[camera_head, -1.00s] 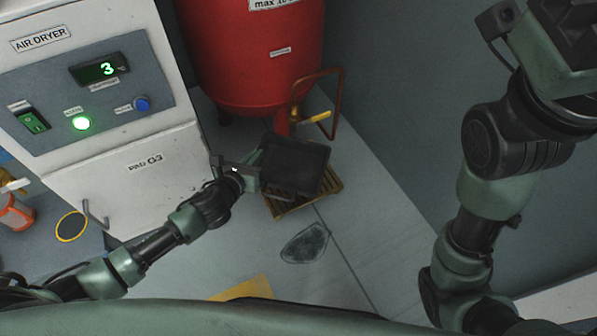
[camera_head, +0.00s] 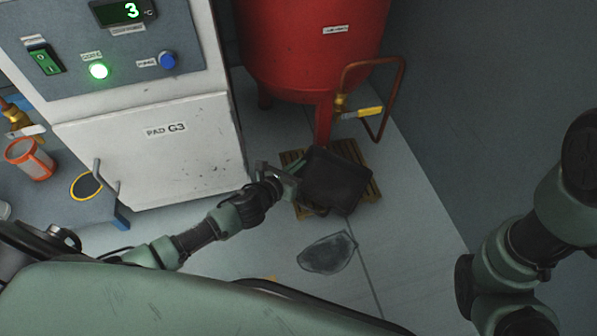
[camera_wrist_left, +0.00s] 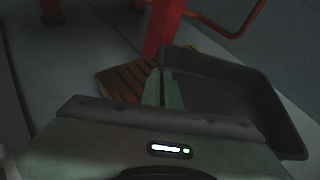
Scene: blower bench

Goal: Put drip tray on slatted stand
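The dark, square, shallow drip tray (camera_head: 337,181) is over the wooden slatted stand (camera_head: 369,192) under the red tank in the head view. My left gripper (camera_head: 294,175) is shut on the tray's left wall. In the left wrist view the green fingers (camera_wrist_left: 165,89) pinch the wall, and the tray (camera_wrist_left: 225,98) extends to the right. The stand (camera_wrist_left: 124,82) shows to the left and lower than the tray there. The tray hides most of the stand; I cannot tell whether they touch. My right gripper is out of view; only its arm shows.
The red tank (camera_head: 312,50) stands behind, with a copper pipe and yellow-handled valve (camera_head: 368,111) above the stand. The white air dryer (camera_head: 160,150) is at left. A dark wet patch (camera_head: 327,253) lies on the floor in front. A grey wall closes the right side.

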